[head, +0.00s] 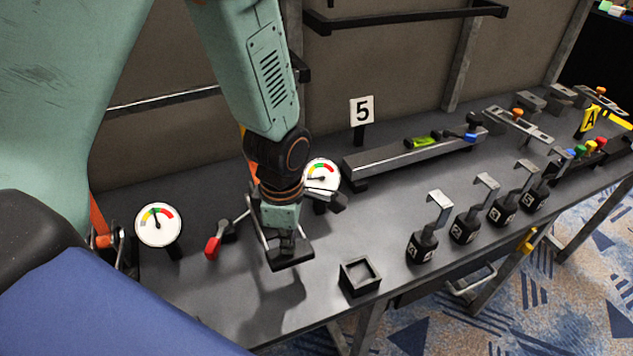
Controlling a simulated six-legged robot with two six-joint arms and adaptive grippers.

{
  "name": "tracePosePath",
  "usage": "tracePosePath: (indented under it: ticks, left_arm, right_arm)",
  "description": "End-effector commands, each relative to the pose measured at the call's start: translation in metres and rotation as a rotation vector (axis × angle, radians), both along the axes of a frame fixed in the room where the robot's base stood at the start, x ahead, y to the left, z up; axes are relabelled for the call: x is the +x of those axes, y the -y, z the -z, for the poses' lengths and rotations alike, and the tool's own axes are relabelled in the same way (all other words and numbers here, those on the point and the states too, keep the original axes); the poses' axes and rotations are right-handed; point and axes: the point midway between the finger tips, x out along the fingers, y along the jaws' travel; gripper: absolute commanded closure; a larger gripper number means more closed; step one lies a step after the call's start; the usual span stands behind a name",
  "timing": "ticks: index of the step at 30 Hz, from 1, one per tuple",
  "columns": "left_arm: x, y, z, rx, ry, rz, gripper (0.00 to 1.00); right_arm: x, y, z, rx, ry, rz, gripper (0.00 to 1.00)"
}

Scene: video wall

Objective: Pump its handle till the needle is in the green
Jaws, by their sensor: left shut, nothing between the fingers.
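A round white gauge (158,225) stands at the left of the bench, its needle pointing roughly up near the green part of its scale. A second gauge (321,174) stands behind my left gripper and is partly hidden; its needle points left, away from the green. A lever with a red handle (212,247) lies tilted between the first gauge and my gripper. My left gripper (288,254) is shut and empty, low over the bench, to the right of the red handle and in front of the second gauge. I cannot tell whether it touches anything. My right gripper is out of view.
A small open square box (360,276) stands right of my gripper. Several black blocks with metal hooks (424,246) line the front edge. A long metal bar (410,157) lies behind, by a "5" sign (361,110). An orange-knobbed part (103,241) is at far left.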

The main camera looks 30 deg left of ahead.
Motion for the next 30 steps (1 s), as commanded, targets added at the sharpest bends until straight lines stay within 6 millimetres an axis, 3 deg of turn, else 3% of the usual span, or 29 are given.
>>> tracePosePath:
  ticks: [25,30]
  left_arm:
    - [0.0,0.0,0.053,0.0,-0.002,0.0,1.0]
    - [0.0,0.0,0.047,0.001,-0.001,0.0,1.0]
  right_arm:
    - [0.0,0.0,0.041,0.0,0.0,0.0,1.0]
    - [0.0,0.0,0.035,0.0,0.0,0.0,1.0]
